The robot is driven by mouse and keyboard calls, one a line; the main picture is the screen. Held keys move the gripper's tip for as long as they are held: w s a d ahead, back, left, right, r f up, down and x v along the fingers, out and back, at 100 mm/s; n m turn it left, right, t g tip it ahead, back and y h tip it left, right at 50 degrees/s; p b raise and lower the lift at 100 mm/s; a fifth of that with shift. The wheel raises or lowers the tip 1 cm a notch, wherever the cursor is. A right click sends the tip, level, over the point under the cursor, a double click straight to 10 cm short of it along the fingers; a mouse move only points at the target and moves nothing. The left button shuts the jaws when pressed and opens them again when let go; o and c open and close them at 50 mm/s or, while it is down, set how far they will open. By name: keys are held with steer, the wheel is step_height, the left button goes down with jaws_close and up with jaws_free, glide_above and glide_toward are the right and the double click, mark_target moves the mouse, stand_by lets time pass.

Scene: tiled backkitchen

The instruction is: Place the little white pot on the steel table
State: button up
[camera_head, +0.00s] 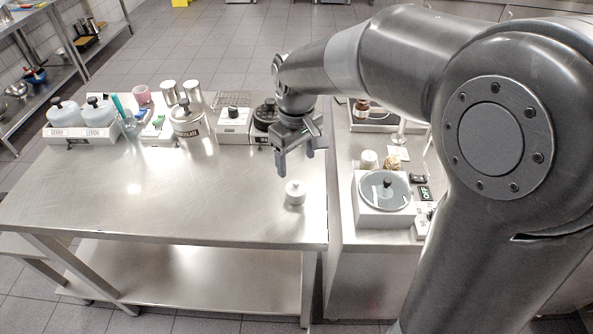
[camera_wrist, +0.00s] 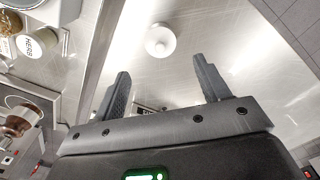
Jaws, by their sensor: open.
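The little white pot (camera_head: 295,192) stands upright on the steel table (camera_head: 120,200), near its right edge, with a small knob on its lid. In the wrist view the white pot (camera_wrist: 160,40) lies beyond the fingertips, roughly between their lines. My gripper (camera_head: 297,160) is open and empty, above the table and a little behind the pot in the head view. Its two dark fingers (camera_wrist: 162,75) are spread apart in the wrist view and do not touch the pot.
To the right, past a narrow gap, a second counter holds a white device with a glass lid (camera_head: 385,190) and small jars (camera_head: 368,159). The table's front and middle are clear.

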steer(key=shift+r, duration=0.65)
steer(key=s+d+r+m+t, duration=0.2)
steer(key=s+d+r+m, duration=0.1)
steer(key=s+d, duration=0.5)
steer(key=s+d+r+m+t, duration=0.3)
steer(key=s+d+m, duration=0.3)
steer(key=s+d, duration=0.3)
steer(key=shift+t, duration=0.3)
